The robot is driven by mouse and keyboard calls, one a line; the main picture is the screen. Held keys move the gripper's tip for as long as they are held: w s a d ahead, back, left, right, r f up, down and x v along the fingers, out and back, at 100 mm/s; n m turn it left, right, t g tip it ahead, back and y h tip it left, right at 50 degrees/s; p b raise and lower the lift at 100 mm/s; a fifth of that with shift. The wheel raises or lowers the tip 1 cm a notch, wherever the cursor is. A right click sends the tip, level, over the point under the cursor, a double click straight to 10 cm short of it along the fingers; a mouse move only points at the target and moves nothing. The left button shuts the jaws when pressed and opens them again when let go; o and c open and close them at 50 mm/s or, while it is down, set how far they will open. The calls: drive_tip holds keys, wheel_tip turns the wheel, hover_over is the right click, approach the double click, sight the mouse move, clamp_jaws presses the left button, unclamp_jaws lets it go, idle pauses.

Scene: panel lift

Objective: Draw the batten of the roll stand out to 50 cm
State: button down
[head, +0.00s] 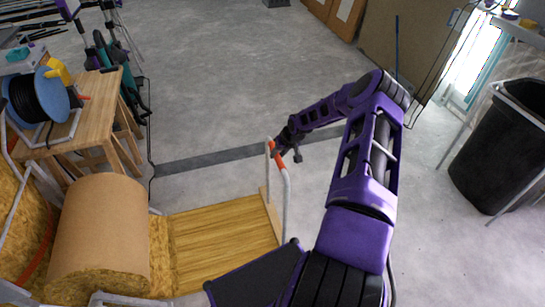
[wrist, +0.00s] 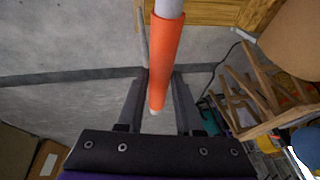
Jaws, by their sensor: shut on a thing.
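The roll stand's brown roll (head: 100,235) lies at the lower left in the head view. A flat wood-patterned sheet (head: 225,235) runs right from it to the pale batten (head: 271,212). A grey tube handle (head: 286,200) with an orange grip (head: 278,162) rises at the batten. My gripper (head: 285,146) is at the top of this handle. In the wrist view the orange grip (wrist: 166,60) runs between the two fingers of my gripper (wrist: 159,88), which is shut on it. The lower part of the roll stand is cut off by the picture edge.
A wooden bench (head: 85,110) with a blue cable reel (head: 38,97) stands at the upper left. A black bin (head: 505,145) stands at the right. The concrete floor beyond the batten is clear, with a dark strip (head: 210,160) across it.

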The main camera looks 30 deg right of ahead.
drive_tip(key=shift+d, duration=0.15)
drive_tip(key=c, duration=0.6)
unclamp_jaws()
drive_tip(key=p+v, duration=0.3)
drive_tip(key=v, duration=1.4)
drive_tip(key=shift+s+r, duration=0.15)
drive_tip(key=shift+r, duration=0.05)
